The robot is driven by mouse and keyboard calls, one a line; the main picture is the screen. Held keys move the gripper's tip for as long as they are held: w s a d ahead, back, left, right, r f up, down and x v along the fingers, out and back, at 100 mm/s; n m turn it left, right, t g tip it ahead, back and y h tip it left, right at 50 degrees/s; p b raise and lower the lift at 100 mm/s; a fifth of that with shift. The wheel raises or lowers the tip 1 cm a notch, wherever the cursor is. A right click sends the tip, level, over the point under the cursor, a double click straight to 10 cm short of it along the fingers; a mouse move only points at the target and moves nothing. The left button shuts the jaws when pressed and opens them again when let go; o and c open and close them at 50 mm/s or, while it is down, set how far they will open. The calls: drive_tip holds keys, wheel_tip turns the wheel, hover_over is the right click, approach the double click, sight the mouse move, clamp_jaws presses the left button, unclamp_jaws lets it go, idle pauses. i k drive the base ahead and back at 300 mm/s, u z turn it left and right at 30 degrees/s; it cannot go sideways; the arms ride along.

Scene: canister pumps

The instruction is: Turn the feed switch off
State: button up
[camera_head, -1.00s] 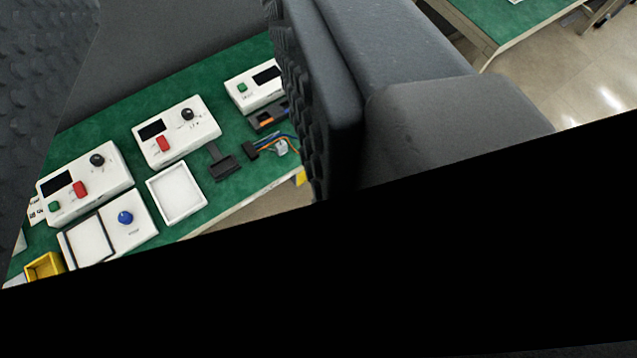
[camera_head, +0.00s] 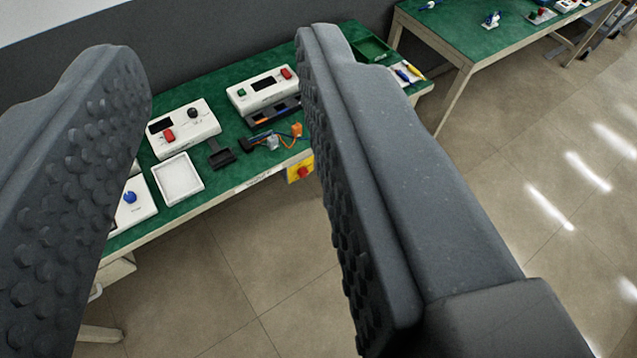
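Several white control boxes stand on a green bench, and I cannot read their labels, so I cannot tell which control is the feed switch. One box (camera_head: 184,128) has a dark display, a red switch (camera_head: 169,135) and a black knob (camera_head: 193,113). Another box (camera_head: 264,90) to its right has a green button (camera_head: 242,93), a display and a red switch (camera_head: 286,73). My gripper (camera_head: 215,50) is open and empty, its two dark studded fingers wide apart in front of the bench. The left finger hides the bench's left part.
A white tray (camera_head: 178,180), a black holder (camera_head: 220,154) and connectors with orange parts (camera_head: 296,130) lie near the front edge. A blue knob (camera_head: 130,197) is at left. A yellow plate with a red button (camera_head: 303,172) is on the bench front. Floor is clear.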

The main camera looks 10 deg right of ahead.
sight(304, 173)
drive_tip(key=z, duration=0.1)
drive_tip(key=i, duration=0.55)
drive_tip(key=z, duration=1.4)
drive_tip(key=k, duration=0.95)
drive_tip(key=u, duration=0.6)
drive_tip(key=i, duration=0.95)
